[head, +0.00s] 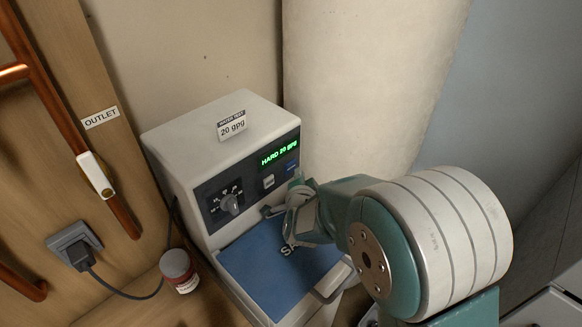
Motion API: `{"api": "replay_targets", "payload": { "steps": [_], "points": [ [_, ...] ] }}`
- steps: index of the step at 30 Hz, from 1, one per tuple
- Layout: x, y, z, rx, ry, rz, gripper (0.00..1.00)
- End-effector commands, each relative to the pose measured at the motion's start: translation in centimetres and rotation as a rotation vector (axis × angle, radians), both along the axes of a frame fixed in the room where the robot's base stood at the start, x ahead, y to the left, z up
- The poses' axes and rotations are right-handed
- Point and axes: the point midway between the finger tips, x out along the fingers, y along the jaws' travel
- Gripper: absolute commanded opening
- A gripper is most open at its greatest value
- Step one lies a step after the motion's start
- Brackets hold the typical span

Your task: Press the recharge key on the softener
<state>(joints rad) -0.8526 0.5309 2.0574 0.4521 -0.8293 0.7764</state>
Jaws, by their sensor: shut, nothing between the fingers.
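The softener (180,150) is a white box with a dark front panel. The panel has a green display (279,152) reading "HARD 20 gpg", a round dial (229,203), a pale grey key (269,181) and a blue key (291,167). The key labels are too small to read, so I cannot tell which is recharge. My gripper (282,205) is shut and empty, just below and in front of the keys, over the blue lid (262,265). Both keys show above it. I cannot tell whether the fingers touch the panel. The panel's lower right is hidden by it.
A card reading "20 gpg" (231,127) sits on the softener's top. A small red-and-white jar (180,270) stands left of it. A plug (78,252), cord and copper pipe (75,130) are on the left boards. A pale column (365,80) rises close behind.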

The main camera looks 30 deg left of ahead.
Motion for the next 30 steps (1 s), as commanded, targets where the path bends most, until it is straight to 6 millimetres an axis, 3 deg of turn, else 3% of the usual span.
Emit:
{"api": "replay_targets", "payload": {
  "steps": [30],
  "points": [
    [0.22, 0.98, 0.19, 0.000, 0.000, 0.000, 0.00]
  ]
}}
